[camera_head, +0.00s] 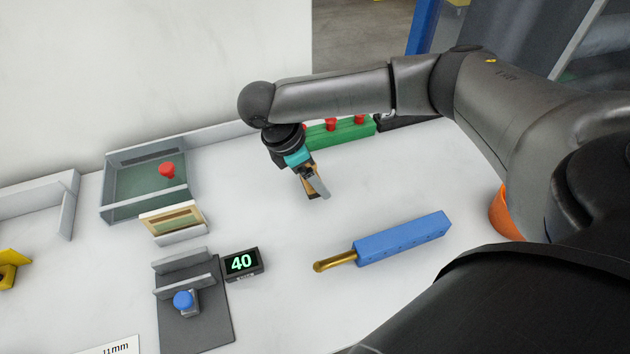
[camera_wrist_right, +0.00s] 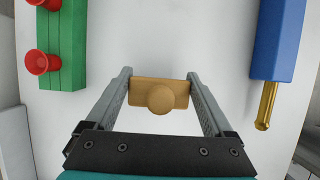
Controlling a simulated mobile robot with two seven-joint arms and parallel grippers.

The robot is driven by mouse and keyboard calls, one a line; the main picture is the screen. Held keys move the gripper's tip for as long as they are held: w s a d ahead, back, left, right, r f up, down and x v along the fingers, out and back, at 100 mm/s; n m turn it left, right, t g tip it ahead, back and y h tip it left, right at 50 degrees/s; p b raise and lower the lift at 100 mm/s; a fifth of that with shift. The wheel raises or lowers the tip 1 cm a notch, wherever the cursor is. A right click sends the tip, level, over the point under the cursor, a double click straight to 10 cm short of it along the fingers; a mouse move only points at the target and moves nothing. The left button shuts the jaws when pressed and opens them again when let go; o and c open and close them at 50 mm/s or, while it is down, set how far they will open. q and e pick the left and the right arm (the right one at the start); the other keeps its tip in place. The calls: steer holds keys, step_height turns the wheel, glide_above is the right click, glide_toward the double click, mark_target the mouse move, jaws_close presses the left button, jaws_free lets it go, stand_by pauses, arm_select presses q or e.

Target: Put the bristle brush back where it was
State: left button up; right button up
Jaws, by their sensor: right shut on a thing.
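My right gripper (camera_head: 315,188) is over the white table, near its middle. In the right wrist view the gripper (camera_wrist_right: 160,92) is shut on a tan block with a round knob, which I take to be the bristle brush (camera_wrist_right: 160,98). The block sits between the two fingertips with the knob facing the camera. No bristles show. In the head view the brush is mostly hidden by the fingers. I cannot tell how far it is above the table. My left gripper is not in view.
A blue block with a brass handle (camera_head: 402,238) lies right of the gripper. A green block with red knobs (camera_head: 345,134) stands behind it. The table between is clear.

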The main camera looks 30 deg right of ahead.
step_height(320, 180, down, 2)
steer(key=shift+f, duration=0.2)
steer(key=shift+f, duration=0.1)
steer(key=o, duration=1.1)
steer(key=shift+o, duration=0.2)
steer(key=p+v, duration=0.2)
steer(key=v, duration=1)
